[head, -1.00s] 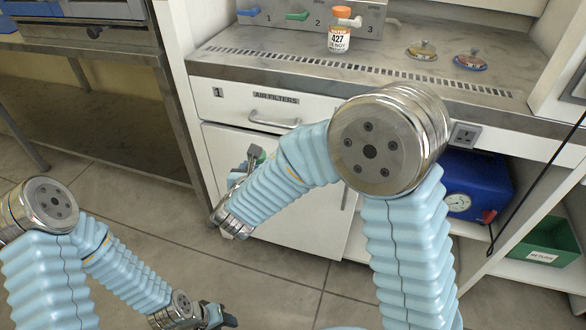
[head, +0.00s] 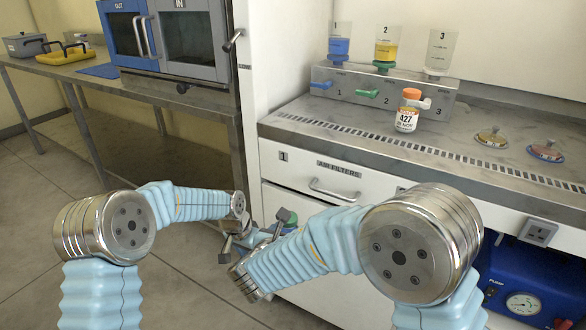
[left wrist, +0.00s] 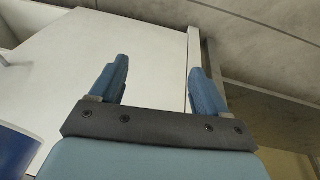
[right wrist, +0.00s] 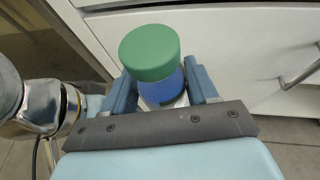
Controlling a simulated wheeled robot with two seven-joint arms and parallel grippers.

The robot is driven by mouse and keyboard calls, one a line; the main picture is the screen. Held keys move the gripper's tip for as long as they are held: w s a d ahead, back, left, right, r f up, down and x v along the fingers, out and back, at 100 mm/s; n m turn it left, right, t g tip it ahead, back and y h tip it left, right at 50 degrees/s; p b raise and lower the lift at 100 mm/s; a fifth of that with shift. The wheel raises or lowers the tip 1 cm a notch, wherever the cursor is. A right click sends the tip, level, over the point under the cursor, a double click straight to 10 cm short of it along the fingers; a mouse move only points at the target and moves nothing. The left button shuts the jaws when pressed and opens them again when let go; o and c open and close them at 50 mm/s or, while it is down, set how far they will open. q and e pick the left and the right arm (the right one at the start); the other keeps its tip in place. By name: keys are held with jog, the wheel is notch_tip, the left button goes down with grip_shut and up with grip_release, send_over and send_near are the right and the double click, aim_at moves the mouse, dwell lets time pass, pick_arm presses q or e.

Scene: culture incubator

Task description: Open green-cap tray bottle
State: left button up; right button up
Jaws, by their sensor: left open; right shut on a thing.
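The bottle (right wrist: 166,92) with a green cap (right wrist: 151,52) and blue contents is held between the fingers of my right gripper (right wrist: 162,88). Its cap is on and faces up towards the right wrist camera. In the head view my right gripper (head: 279,222) is in front of the cabinet, below the worktop, and the bottle is mostly hidden there. My left gripper (head: 228,246) is just left of it in the head view, apart from the bottle. In the left wrist view the left gripper (left wrist: 160,75) is open and empty, its fingers facing the white cabinet.
A worktop (head: 480,178) holds an orange-capped bottle (head: 407,110) labelled 427, two small round dishes (head: 491,137) and a numbered dispenser (head: 385,90). A drawer handle (head: 334,190) juts out near my right gripper. A steel bench (head: 60,83) stands at left.

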pick_arm(q)
jog(key=w+d+r+m, duration=0.15)
jog(key=w+r, duration=0.25)
jog(key=r, duration=0.8)
notch_tip(320, 180, up, 19)
jog(key=m+g+y, duration=0.2)
jog(key=m+y, duration=0.1)
jog(key=m, duration=0.2)
send_over(293, 217)
notch_tip(293, 217, down, 12)
jog(key=shift+r, duration=0.1)
jog(key=shift+c, duration=0.4)
jog(key=c, duration=1.2)
jog(key=shift+r, duration=0.1)
jog(key=shift+r, duration=0.95)
